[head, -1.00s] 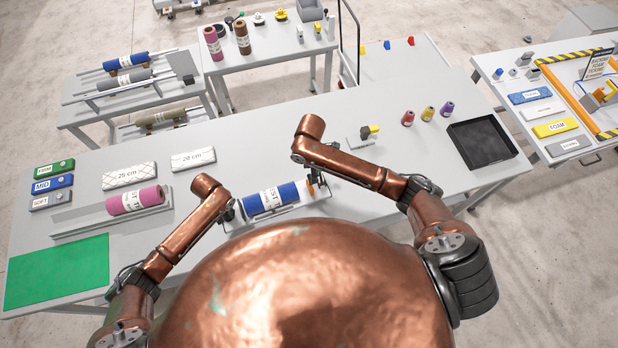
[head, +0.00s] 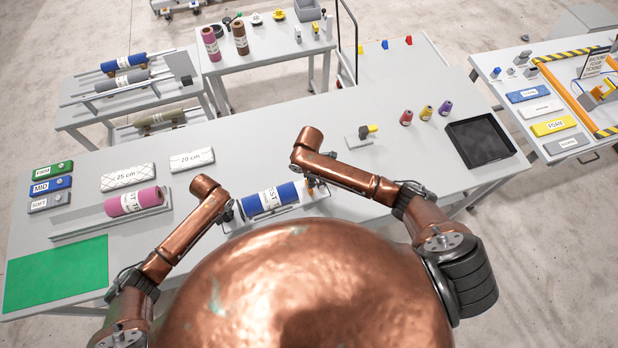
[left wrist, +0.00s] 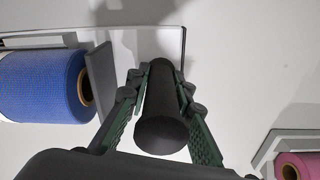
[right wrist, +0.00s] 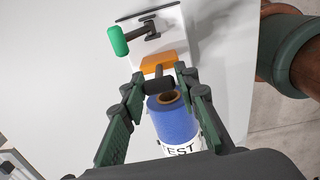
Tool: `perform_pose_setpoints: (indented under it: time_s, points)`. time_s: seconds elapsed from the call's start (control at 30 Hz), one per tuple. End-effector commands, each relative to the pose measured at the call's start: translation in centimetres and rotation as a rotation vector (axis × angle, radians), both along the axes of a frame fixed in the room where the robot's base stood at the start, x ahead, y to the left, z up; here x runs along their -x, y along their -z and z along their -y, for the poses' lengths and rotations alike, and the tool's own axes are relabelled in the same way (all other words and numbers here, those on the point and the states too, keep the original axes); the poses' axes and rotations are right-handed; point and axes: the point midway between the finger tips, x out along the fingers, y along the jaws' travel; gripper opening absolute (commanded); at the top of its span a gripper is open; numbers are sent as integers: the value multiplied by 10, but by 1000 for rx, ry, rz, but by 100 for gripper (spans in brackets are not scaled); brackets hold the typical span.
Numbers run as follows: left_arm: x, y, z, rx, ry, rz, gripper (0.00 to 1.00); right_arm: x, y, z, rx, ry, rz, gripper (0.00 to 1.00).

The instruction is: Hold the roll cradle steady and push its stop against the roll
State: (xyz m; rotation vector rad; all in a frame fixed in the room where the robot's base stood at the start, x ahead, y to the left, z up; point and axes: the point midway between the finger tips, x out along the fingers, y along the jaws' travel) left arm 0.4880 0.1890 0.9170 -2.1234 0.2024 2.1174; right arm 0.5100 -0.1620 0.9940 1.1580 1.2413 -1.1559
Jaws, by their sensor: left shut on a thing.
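The roll cradle (head: 234,222) stands at the table's near edge with a blue roll (head: 268,199) lying in it. In the left wrist view the roll (left wrist: 40,85) lies beside the cradle's grey end plate (left wrist: 101,80). My left gripper (left wrist: 162,85) is shut on the cradle's black round handle (left wrist: 163,122). In the right wrist view the orange stop (right wrist: 158,64) is close to the roll's end (right wrist: 172,115); I cannot tell if they touch. My right gripper (right wrist: 160,77) is open, its fingers on both sides of the stop's dark knob (right wrist: 158,86). A green-ended lever (right wrist: 118,41) is beyond.
A pink roll (head: 133,201) on a grey holder and a green mat (head: 56,273) are at the left. A small block with a yellow-topped lever (head: 362,136), several thread cones (head: 426,112) and a black tray (head: 480,142) are at the right. The middle back of the table is clear.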

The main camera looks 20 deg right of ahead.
Motion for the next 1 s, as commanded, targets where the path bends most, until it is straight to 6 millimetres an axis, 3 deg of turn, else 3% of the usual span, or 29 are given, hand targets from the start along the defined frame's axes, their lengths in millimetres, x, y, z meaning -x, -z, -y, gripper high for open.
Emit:
perform_pose_setpoints:
  time_s: [0.37, 0.73, 0.87, 1.0]
  points:
    - [5, 6, -2, -2, -2, -11, 0, 0, 1, 0, 0, 0, -1, 1]
    - [5, 6, -2, -3, -2, -11, 0, 1, 1, -1, 0, -1, -2, 0]
    - [5, 6, -2, -3, -2, -11, 0, 1, 1, -14, -1, -3, -1, 0]
    - [5, 5, -1, -2, -2, -11, 0, 3, 1, -42, -3, -5, -1, 0]
